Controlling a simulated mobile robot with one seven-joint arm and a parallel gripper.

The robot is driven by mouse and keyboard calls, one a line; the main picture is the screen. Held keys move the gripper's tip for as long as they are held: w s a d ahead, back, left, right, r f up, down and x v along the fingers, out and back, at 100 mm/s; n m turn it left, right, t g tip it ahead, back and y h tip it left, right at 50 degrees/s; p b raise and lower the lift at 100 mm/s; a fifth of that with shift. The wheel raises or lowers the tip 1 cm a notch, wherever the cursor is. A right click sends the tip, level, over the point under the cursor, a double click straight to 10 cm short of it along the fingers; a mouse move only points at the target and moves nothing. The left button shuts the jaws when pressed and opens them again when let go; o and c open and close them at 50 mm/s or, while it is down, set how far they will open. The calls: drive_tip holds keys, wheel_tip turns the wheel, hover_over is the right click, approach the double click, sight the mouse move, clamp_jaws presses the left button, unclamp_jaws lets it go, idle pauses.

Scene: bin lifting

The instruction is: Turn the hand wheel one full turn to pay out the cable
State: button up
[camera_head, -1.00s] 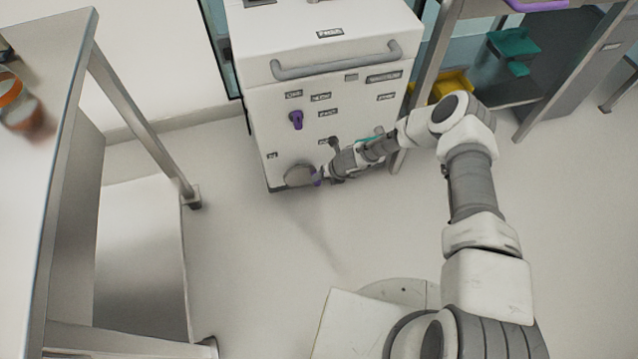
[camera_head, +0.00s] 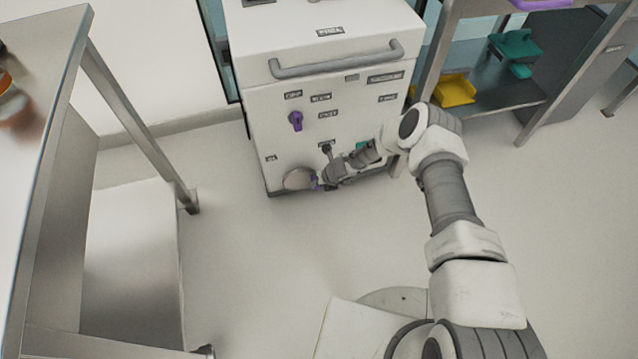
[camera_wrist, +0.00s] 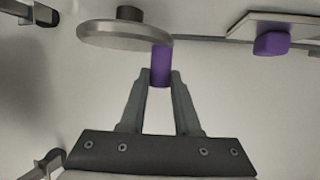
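The hand wheel (camera_head: 298,179) is a grey disc low on the front of the white cabinet (camera_head: 350,135). In the wrist view the wheel (camera_wrist: 115,37) is seen nearly edge-on, with a dark hub behind it. Its purple crank handle (camera_wrist: 161,58) sticks out from the rim at the right; a little purple shows in the head view (camera_head: 314,183). My gripper (camera_wrist: 161,78) has one finger on each side of the handle's end and looks closed on it. In the head view my gripper (camera_head: 321,184) is small and partly hidden by my wrist. No cable can be made out.
A purple knob (camera_head: 296,120) and several labels sit on the cabinet front, below a grey bar handle (camera_head: 335,60). A steel bench (camera_head: 60,130) stands at the left. A shelf unit with a yellow tray (camera_head: 455,90) is at the right. The floor between is clear.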

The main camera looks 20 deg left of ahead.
clamp_jaws()
drive_tip(key=shift+s+a+r+n+t+h+p, duration=0.15)
drive_tip(key=shift+a+r+t+h+p, duration=0.05)
drive_tip(key=shift+r+t+h+p, duration=0.25)
drive_tip(key=shift+s+a+r+n+t+h+p, duration=0.2)
drive_tip(key=shift+r+t+h+p, duration=0.1)
drive_tip(key=shift+h, duration=0.25)
drive_tip(key=t+h, duration=0.1)
drive_tip(key=s+a+r+t+h+b, duration=0.1)
drive_tip(key=h, duration=0.1)
drive_tip(key=a+n+t+h, duration=0.1)
drive_tip(key=h, duration=0.1)
drive_tip(key=shift+s+a+r, duration=0.15)
drive_tip(key=shift+r, duration=0.15)
drive_tip(key=shift+h, duration=0.3)
drive_tip(key=o, duration=0.7)
unclamp_jaws()
